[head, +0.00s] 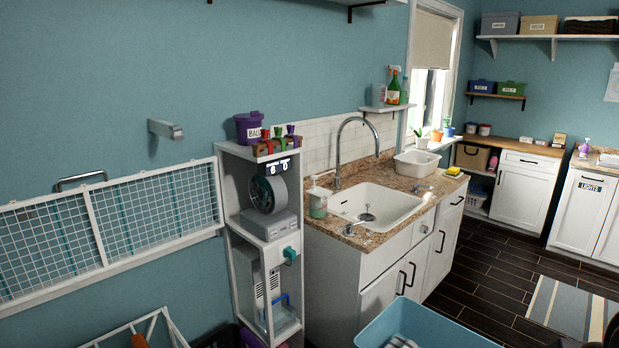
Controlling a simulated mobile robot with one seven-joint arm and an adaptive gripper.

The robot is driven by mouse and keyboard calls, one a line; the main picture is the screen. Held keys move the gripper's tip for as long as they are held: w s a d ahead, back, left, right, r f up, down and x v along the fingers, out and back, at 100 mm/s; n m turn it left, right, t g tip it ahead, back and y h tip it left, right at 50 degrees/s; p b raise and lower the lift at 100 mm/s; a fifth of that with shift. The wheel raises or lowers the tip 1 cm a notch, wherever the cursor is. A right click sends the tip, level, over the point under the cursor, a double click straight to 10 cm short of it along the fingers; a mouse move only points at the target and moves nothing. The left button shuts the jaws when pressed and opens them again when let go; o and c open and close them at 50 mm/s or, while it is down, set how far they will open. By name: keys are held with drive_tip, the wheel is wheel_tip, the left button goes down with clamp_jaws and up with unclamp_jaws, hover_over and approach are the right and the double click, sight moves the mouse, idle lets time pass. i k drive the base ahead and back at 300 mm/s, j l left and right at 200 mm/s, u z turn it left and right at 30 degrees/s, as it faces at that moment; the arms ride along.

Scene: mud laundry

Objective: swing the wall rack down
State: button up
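The wall rack (102,228) is a white frame with wire grid panels on the blue wall at the left of the head view. It looks folded up nearly flat against the wall, and its left end runs out of the picture. A metal bar handle (80,178) shows at its top edge. A grey bracket (165,129) sticks out of the wall above the rack. I cannot make out my gripper; only a dark shape shows at the bottom right corner, and I cannot tell what it is.
A narrow white shelf unit (230,200) stands just right of the rack. A white frame (150,328) with something orange is below the rack. A blue basket (425,322) is at the bottom, before the sink cabinet (380,270). Dark floor (485,275) is open at the right.

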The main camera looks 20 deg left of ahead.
sight(14, 205)
drive_tip(key=u, duration=2.1)
drive_tip(key=i+z, duration=0.1)
drive_tip(key=i, duration=0.4)
